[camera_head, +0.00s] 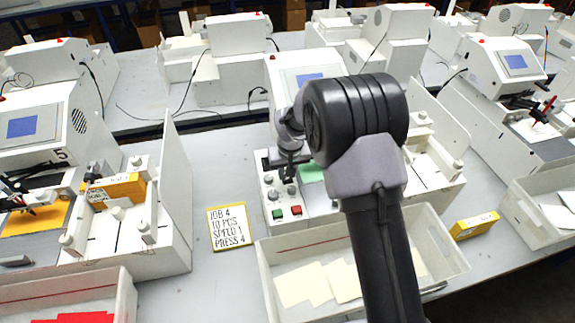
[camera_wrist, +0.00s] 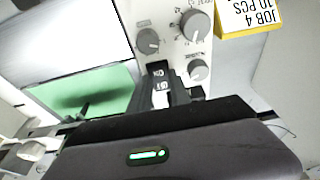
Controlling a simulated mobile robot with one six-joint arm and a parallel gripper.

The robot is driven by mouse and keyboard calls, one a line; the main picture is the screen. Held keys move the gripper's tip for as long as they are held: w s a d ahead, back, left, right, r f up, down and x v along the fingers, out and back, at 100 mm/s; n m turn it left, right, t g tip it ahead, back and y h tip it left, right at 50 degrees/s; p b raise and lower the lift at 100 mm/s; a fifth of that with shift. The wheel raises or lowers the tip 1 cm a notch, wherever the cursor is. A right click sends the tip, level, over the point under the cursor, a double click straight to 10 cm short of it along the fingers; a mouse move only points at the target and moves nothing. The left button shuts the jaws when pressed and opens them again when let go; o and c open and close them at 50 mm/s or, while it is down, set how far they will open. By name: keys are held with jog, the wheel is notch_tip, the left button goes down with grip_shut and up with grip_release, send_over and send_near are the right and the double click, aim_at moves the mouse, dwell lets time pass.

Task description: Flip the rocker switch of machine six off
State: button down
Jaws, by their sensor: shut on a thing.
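The middle machine (camera_head: 308,63), behind my arm, has a light control panel with grey knobs; its number is hidden. My gripper (camera_head: 289,172) points down at the back of this panel. In the wrist view the panel (camera_wrist: 172,35) shows grey knobs beside a black rocker switch (camera_wrist: 159,76) with white lettering. My gripper's dark fingers (camera_wrist: 177,92) are at the switch and shut on it. The gripper's body hides part of the switch, and I cannot tell which way it is tilted.
Green (camera_head: 278,214) and red (camera_head: 296,210) buttons sit at the panel's front. A yellow-edged job card (camera_head: 229,243) lies to the left. A white bin (camera_head: 283,253) stands in front. Machine five (camera_head: 45,110) stands at left.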

aim_at(287, 179)
jog(key=shift+w+r+g+p, duration=0.35)
jog(key=shift+g+p, duration=0.45)
jog(key=shift+p, duration=0.4)
jog(key=shift+f+g, duration=0.3)
jog(key=c, duration=1.2)
grip_release()
jog(key=shift+r, duration=0.1)
notch_tip(287, 179, up, 17)
jog(key=s+p, duration=0.1)
jog(key=p, duration=0.1)
jog(key=shift+r, duration=0.15)
jog(key=shift+s, duration=0.1)
